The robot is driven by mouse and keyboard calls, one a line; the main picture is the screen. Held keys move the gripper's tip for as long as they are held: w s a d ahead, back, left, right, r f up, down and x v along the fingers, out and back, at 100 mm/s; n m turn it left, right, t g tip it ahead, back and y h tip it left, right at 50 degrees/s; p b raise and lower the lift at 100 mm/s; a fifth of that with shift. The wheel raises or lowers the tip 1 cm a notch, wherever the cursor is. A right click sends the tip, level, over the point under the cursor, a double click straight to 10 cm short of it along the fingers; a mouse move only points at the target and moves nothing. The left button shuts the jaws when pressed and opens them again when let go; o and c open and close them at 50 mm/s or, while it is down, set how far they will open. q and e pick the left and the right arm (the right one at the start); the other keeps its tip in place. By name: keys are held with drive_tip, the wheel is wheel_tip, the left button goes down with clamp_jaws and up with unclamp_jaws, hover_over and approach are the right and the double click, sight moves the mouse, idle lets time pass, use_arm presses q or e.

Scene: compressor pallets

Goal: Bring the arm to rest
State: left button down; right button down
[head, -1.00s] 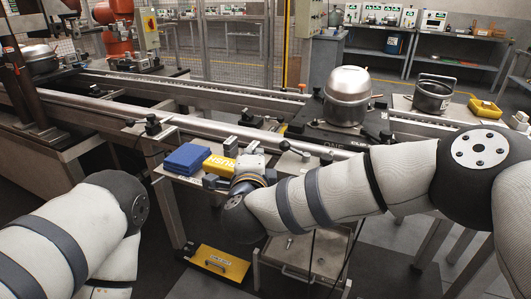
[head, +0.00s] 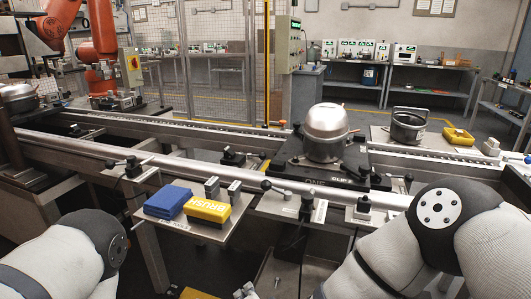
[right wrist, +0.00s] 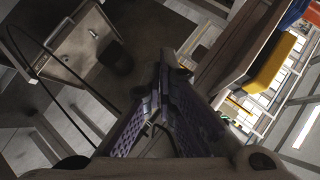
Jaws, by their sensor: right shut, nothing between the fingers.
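My right gripper (right wrist: 165,78) shows in the right wrist view, its two dark ribbed fingers closed together with nothing between them. It points at the floor and a metal cart (right wrist: 75,45) beside the bench. In the head view my right arm (head: 400,255) is bent at the lower right, and its gripper cannot be made out clearly at the bottom edge. My left arm (head: 65,260) is at the lower left, with its gripper out of view.
A small shelf holds a blue stack (head: 168,202) and a yellow brush block (head: 207,211), which also shows in the right wrist view (right wrist: 270,65). Behind it, a silver compressor (head: 326,130) sits on a dark pallet on the conveyor.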

drive_tip(key=s+d+f+n+g+h, duration=0.1)
drive_tip(key=s+d+f+n+g, duration=0.2)
drive_tip(key=s+d+f, duration=0.5)
drive_tip(key=s+d+f+n+g+h, duration=0.1)
drive_tip(key=s+d+f+n+g, duration=0.3)
drive_tip(key=s+d, duration=0.45)
use_arm(q)
drive_tip(key=shift+w+r+t+p, duration=0.3)
drive_tip(key=shift+w+r+p, duration=0.05)
drive_tip(key=shift+w+r, duration=0.25)
use_arm(e)
drive_tip(key=s+d+g, duration=0.2)
drive_tip(key=s+d, duration=0.2)
drive_tip(key=s, duration=0.3)
drive_tip(key=s+d+n+g+h, duration=0.1)
drive_tip(key=s+d+g, duration=0.1)
drive_tip(key=s+d, duration=0.2)
drive_tip(key=s+d+g+h, duration=0.1)
drive_tip(key=s+d, duration=0.4)
drive_tip(key=s, duration=0.6)
drive_tip(key=shift+g, duration=0.7)
